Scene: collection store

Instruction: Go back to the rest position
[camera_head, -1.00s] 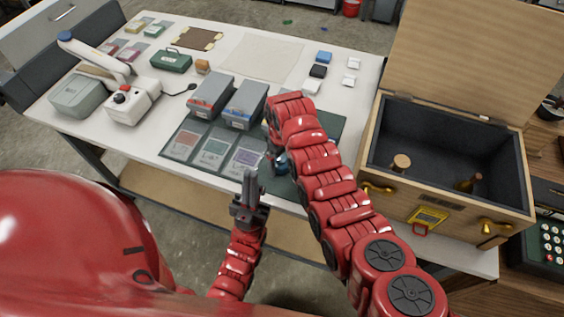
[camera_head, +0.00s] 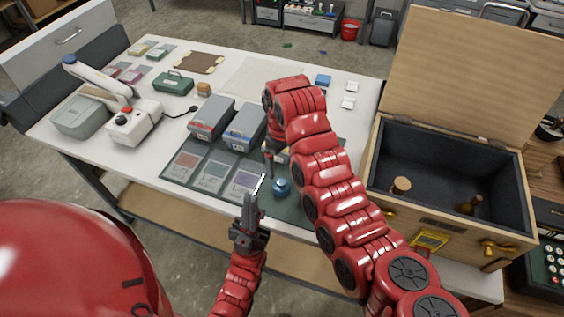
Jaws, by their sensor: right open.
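My red right arm reaches over the table. Its gripper (camera_head: 272,165) points down above the dark green mat (camera_head: 305,205) and is partly hidden behind the arm; it is open, with nothing seen in it. A small round blue object (camera_head: 282,187) sits on the mat just below it, apart from it. My left gripper (camera_head: 251,208) points up and away in front of the table's near edge. Its fingers look close together, seen nearly edge-on, so any gap is unclear. Nothing is seen held in it.
Two grey boxes (camera_head: 212,118) and several coloured cards (camera_head: 214,172) lie left of my right gripper. An open wooden chest (camera_head: 448,215) with a raised lid stands right of my right arm. A white device (camera_head: 134,125) stands at the left. The floor before the table is clear.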

